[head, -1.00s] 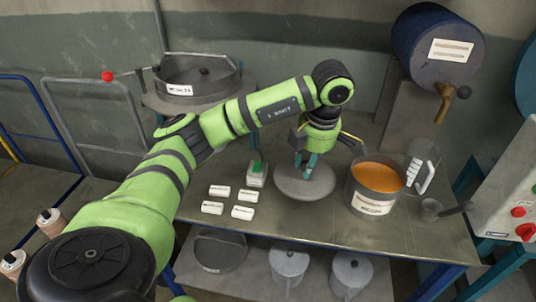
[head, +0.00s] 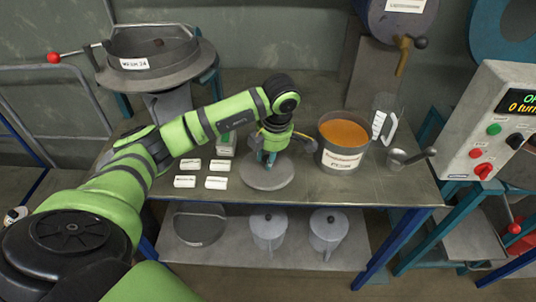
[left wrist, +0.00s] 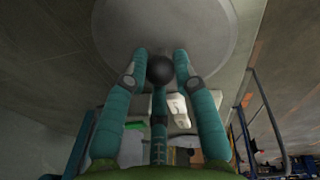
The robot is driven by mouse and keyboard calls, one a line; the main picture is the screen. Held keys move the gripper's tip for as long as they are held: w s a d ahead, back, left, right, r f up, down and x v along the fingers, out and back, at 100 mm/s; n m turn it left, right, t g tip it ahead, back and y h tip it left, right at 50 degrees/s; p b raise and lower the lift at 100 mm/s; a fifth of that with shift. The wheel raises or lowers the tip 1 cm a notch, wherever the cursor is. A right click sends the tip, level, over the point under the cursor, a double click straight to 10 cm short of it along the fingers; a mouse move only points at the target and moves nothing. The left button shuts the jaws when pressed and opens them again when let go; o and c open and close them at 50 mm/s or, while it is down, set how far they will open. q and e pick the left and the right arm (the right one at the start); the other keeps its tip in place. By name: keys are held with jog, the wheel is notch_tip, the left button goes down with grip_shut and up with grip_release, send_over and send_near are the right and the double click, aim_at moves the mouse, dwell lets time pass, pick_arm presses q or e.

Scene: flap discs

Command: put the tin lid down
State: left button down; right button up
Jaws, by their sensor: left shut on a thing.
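The tin lid (head: 266,176) is a flat round grey disc with a dark round knob. In the head view it is at the middle of the table, left of the tin of orange powder (head: 342,146). My left gripper (head: 266,158) points down over its centre. In the left wrist view the lid (left wrist: 207,42) fills the top middle, and the fingers (left wrist: 160,75) are closed around the black knob (left wrist: 160,68). I cannot tell whether the lid touches the table or is slightly above it. My right gripper is not in view.
Several white labelled blocks (head: 216,183) lie left of the lid. A box with a green top (head: 226,140) stands behind them. A clear jug (head: 384,122) and a metal scoop (head: 405,156) are at the right. The table front (head: 330,190) is clear. A control box (head: 486,130) stands far right.

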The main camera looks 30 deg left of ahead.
aim_at(268, 156)
pick_arm(q)
jog(key=c, duration=1.4)
grip_release()
jog(key=shift+f, duration=0.15)
jog(key=o, duration=0.4)
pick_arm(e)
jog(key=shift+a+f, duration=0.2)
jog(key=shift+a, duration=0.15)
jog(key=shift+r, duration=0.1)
pick_arm(q)
jog(key=shift+r, duration=0.4)
jog(key=r, duration=0.2)
jog(key=d+r+b, duration=0.1)
jog(key=r, duration=0.1)
jog(key=shift+r, duration=0.3)
notch_tip(268, 156, up, 7)
jog(key=d, duration=0.1)
jog(key=shift+s+p, duration=0.2)
jog(key=shift+p, duration=0.2)
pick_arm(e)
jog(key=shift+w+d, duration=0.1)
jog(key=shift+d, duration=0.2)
